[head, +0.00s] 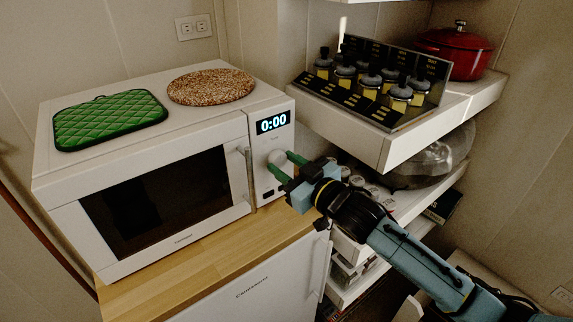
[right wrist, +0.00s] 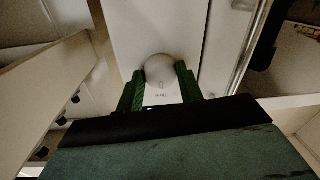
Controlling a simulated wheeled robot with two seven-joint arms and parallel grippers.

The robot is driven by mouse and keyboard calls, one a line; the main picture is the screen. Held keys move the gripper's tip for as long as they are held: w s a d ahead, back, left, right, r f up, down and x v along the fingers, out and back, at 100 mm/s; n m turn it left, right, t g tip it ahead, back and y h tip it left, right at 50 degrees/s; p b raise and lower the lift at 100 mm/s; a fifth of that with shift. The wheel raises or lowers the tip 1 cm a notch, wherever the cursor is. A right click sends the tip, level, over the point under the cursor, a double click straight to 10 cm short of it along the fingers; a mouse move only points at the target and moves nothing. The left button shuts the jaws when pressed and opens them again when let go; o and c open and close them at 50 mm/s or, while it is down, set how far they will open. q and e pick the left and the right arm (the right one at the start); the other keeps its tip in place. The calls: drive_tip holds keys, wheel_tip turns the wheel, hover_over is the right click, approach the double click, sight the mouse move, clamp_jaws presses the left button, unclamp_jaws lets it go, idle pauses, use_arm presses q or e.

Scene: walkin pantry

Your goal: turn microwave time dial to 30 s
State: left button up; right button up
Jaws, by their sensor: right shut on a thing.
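The white microwave (head: 140,127) stands on a wooden counter, its door closed. Its lit display (head: 273,122) reads 0:00. The round white time dial (head: 277,158) sits below the display on the control panel. My right gripper (head: 283,166) is at the panel with its green fingers shut on the dial, one on each side. The right wrist view shows the dial (right wrist: 159,69) between the two green fingers (right wrist: 160,88), with a small mark on its face and lettering below. My left gripper is in neither view.
A green quilted pot holder (head: 108,120) and a round woven mat (head: 211,86) lie on the microwave. To the right, a shelf holds a rack of small bottles (head: 372,85) and a red pot (head: 455,52). Lower shelves hold jars and a glass bowl (head: 425,165).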

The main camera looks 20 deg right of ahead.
drive_tip(key=m+p, duration=0.3)
drive_tip(key=shift+r, duration=0.1)
drive_tip(key=shift+m+p, duration=0.85)
drive_tip(key=shift+m, duration=0.45)
drive_tip(key=shift+t, duration=0.3)
drive_tip(key=o, duration=1)
drive_tip(key=shift+s, duration=0.1)
drive_tip(key=v, duration=1.3)
drive_tip(key=shift+s, duration=0.15)
